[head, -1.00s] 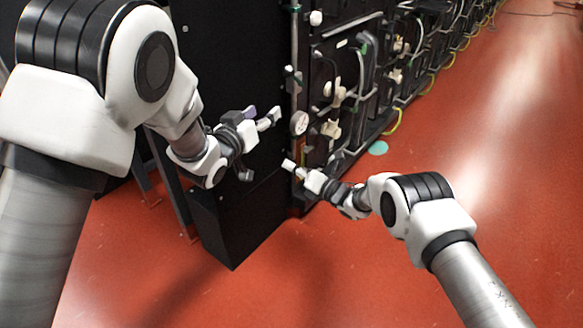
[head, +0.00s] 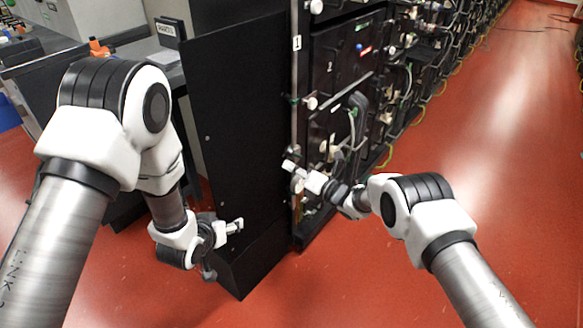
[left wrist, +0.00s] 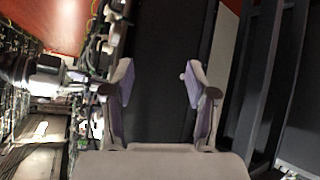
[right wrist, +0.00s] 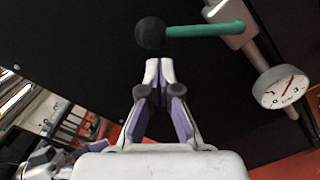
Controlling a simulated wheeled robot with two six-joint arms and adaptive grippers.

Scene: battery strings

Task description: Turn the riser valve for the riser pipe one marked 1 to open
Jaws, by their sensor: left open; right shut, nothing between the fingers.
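The riser pipe (head: 295,75) runs upright along the edge of the black cabinet and bears a white label marked 1 (head: 297,43). In the right wrist view, a green valve lever (right wrist: 205,30) with a black ball end (right wrist: 150,35) sticks out sideways from the pale valve body (right wrist: 228,12). My right gripper (right wrist: 158,64) is shut and empty, its tips just below the ball; contact is unclear. In the head view it (head: 288,166) is in front of the pipe, hiding the valve. My left gripper (head: 238,226) is open and empty, low before the black panel; its fingers also show in the left wrist view (left wrist: 158,82).
A round gauge (right wrist: 282,87) sits on the pipe beside the valve. Battery racks (head: 345,60) with cables and fittings run back on the right. A black panel (head: 240,130) stands left of the pipe. A desk (head: 150,50) is at back left. Red floor is open at right.

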